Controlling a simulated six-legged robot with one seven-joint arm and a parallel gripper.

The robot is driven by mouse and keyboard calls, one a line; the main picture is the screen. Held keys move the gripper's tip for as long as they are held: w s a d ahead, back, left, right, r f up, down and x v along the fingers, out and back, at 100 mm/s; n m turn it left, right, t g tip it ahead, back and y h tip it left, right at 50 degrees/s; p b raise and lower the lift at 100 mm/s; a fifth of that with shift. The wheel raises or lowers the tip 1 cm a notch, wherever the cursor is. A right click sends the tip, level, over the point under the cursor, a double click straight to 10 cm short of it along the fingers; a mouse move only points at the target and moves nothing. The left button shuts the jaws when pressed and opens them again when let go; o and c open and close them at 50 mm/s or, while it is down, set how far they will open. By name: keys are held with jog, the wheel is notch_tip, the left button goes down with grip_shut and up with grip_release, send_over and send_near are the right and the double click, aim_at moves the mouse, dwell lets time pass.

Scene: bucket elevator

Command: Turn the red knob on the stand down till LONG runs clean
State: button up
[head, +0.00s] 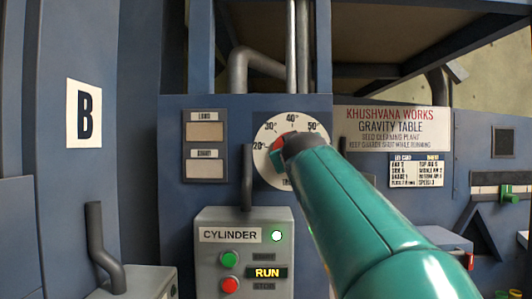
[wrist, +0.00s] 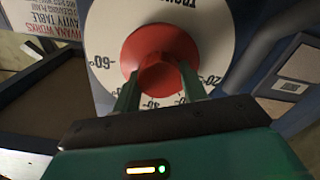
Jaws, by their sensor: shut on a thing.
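The red knob (wrist: 160,45) sits at the middle of a white dial (wrist: 105,35) in the wrist view. My gripper (wrist: 158,85) has its two green fingers shut on the knob's grip bar, one on each side. In the head view, the red knob (head: 276,152) shows as a sliver beside my gripper (head: 288,148), on the dial (head: 268,170) marked about 20° to 50°. My arm hides the dial's lower right.
A grey CYLINDER box (head: 240,270) with green and red buttons, a lit green lamp and a lit RUN sign stands below the dial. A dark upright lever or pipe (head: 247,180) rises above it. A GRAVITY TABLE sign (head: 391,127) is to the right.

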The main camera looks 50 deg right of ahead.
jog(key=shift+f, duration=0.1)
jog(key=o, duration=1)
jog(key=shift+s+a, duration=0.1)
jog(key=shift+c, duration=0.2)
jog(key=v, duration=1.3)
jog(key=shift+s+a, duration=0.2)
